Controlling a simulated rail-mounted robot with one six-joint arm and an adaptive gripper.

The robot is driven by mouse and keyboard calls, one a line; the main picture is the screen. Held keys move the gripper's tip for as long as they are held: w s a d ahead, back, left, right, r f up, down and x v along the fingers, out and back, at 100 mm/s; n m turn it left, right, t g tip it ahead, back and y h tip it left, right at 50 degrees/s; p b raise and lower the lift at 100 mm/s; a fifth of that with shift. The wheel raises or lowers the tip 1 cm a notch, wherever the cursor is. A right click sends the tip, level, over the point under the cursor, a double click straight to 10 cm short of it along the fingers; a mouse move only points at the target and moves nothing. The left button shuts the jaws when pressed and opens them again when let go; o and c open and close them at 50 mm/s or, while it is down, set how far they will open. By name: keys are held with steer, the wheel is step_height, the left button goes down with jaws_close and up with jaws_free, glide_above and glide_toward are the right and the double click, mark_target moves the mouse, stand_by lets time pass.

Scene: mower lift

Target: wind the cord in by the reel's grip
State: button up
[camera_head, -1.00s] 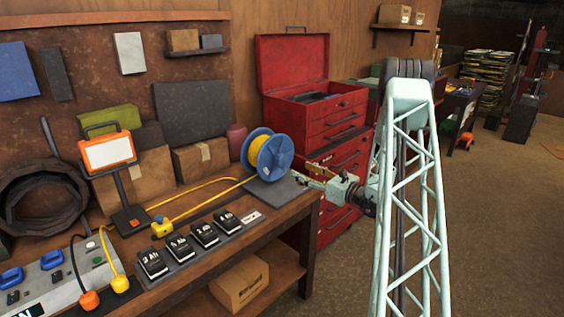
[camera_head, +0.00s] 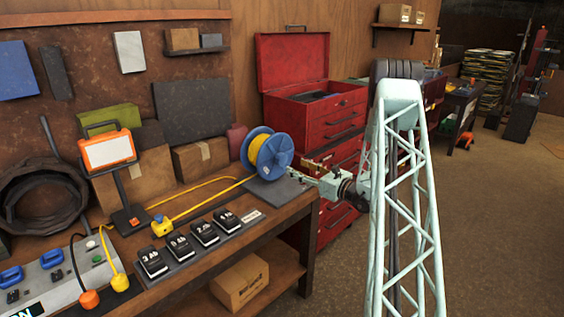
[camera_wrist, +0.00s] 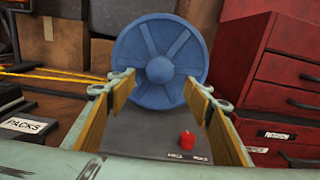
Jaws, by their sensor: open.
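The blue cord reel (camera_head: 270,155) stands on a dark plate (camera_head: 285,190) at the bench's right end, yellow cord wound on its drum. The yellow cord (camera_head: 212,200) runs left along the bench to a yellow socket block (camera_head: 162,226). In the wrist view the reel's blue face (camera_wrist: 160,62) is straight ahead. My open gripper (camera_wrist: 160,90) is empty, its fingers framing the reel's lower part; it also shows right of the reel in the head view (camera_head: 302,167). A small red knob (camera_wrist: 187,140) shows low between the fingers; I cannot tell whether it belongs to the reel.
A red tool cabinet (camera_head: 330,115) stands just right of the bench. Black labelled packs (camera_head: 178,247) sit in a row near the bench's front edge. A work light (camera_head: 108,152) and cardboard boxes (camera_head: 200,157) stand at the left and back.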

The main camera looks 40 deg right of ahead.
mark_target(284, 161)
steer(key=shift+w+a+b, duration=0.1)
steer(key=shift+w+a, duration=0.05)
steer(key=shift+w, duration=1.55)
steer(key=shift+w+a+b, duration=0.1)
steer(key=shift+w+a, duration=0.1)
steer(key=shift+w, duration=1.55)
steer(key=shift+w+a+b, duration=0.1)
steer(key=shift+w+a, duration=0.05)
steer(key=shift+w, duration=1.55)
steer(key=shift+c, duration=0.9)
steer(key=c, duration=1)
